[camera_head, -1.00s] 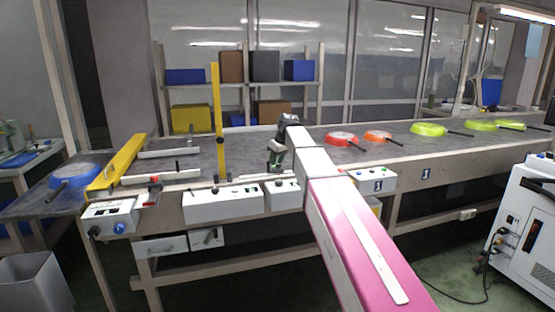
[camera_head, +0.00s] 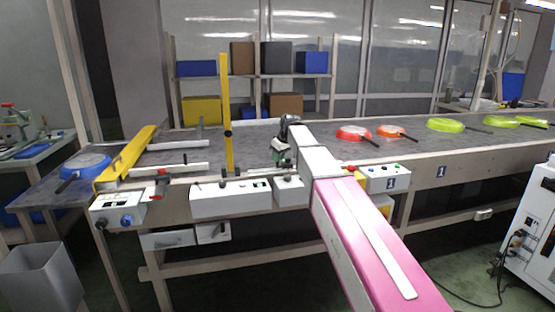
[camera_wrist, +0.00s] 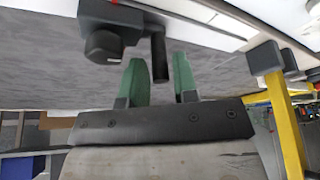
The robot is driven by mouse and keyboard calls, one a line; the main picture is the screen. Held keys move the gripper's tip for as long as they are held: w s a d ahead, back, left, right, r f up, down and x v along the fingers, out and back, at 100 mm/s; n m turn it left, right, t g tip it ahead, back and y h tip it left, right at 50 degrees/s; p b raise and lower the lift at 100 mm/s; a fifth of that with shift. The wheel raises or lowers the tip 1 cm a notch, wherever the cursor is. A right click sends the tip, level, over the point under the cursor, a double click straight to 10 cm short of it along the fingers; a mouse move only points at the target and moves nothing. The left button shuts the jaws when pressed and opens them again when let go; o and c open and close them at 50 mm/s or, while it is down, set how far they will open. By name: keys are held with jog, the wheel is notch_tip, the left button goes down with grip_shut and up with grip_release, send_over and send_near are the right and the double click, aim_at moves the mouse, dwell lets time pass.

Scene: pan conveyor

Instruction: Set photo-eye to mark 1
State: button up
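My gripper (camera_head: 281,158) is over the near edge of the conveyor, right of the upright yellow post (camera_head: 226,110). In the wrist view my gripper (camera_wrist: 160,62) has two green fingers held apart. A dark upright handle (camera_wrist: 158,45) shows in line with the gap between the fingertips. It is joined to a black block with a round knob (camera_wrist: 103,46), near a pale rail (camera_wrist: 195,28). I cannot tell whether the fingers touch the handle, or whether this is the photo-eye.
White control boxes (camera_head: 231,198) line the conveyor's front edge. A yellow bar (camera_head: 126,160) crosses the left end beside a blue pan (camera_head: 87,165). Red (camera_head: 352,133), orange and yellow-green pans lie on the belt at right. A grey bin (camera_head: 40,275) stands at lower left.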

jog(key=shift+w+a+f, duration=0.15)
jog(key=shift+a+f, duration=0.05)
jog(key=shift+f, duration=0.25)
grip_shut()
jog(key=s+a, duration=0.1)
jog(key=a, duration=0.2)
jog(key=s+a, duration=0.1)
jog(key=a, duration=0.5)
jog(key=shift+s+a, duration=0.3)
jog(key=shift+s, duration=0.1)
grip_release()
jog(key=shift+r, duration=0.1)
